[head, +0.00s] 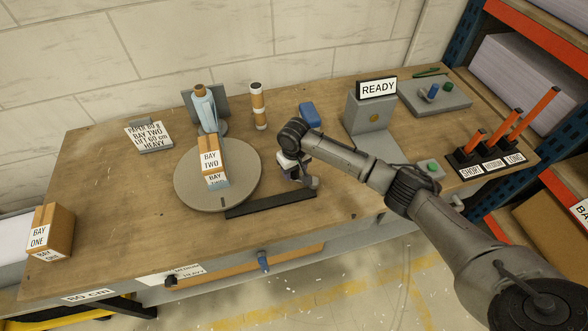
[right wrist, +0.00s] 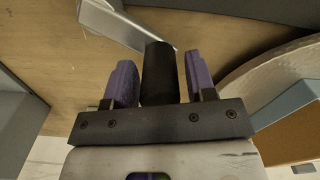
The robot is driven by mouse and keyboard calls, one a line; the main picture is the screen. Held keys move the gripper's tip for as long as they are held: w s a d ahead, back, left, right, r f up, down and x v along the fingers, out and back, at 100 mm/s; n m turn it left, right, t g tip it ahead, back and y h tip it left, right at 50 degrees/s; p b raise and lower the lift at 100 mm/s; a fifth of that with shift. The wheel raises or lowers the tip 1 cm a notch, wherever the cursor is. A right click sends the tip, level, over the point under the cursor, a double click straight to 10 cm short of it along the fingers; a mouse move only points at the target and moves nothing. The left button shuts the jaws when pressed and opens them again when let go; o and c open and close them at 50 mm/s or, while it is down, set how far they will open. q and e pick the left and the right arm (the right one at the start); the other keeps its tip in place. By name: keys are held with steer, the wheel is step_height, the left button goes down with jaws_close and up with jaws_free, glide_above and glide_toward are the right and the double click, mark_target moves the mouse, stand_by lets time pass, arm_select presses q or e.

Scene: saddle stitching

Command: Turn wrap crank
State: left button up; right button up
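The round grey turntable (head: 190,190) carries a cardboard box labelled BAY TWO (head: 211,160). A long black bar (head: 270,204) lies at its front right. My right gripper (head: 303,182) is low over the table, right of the turntable, near the bar's right end. In the right wrist view a dark upright cylinder, apparently the crank handle (right wrist: 160,72), stands between the two purple fingers (right wrist: 162,82). Narrow gaps show beside it, so the fingers look open around it. The handle is hidden behind my gripper in the head view. My left gripper is out of view.
A film roll stand (head: 206,108) and a striped cylinder (head: 258,106) stand behind the turntable. A READY sign (head: 377,88) sits on a grey box at right. A BAY ONE box (head: 50,230) is at far left. The front left tabletop is clear.

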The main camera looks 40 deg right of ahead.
jaws_close()
stand_by(0.3)
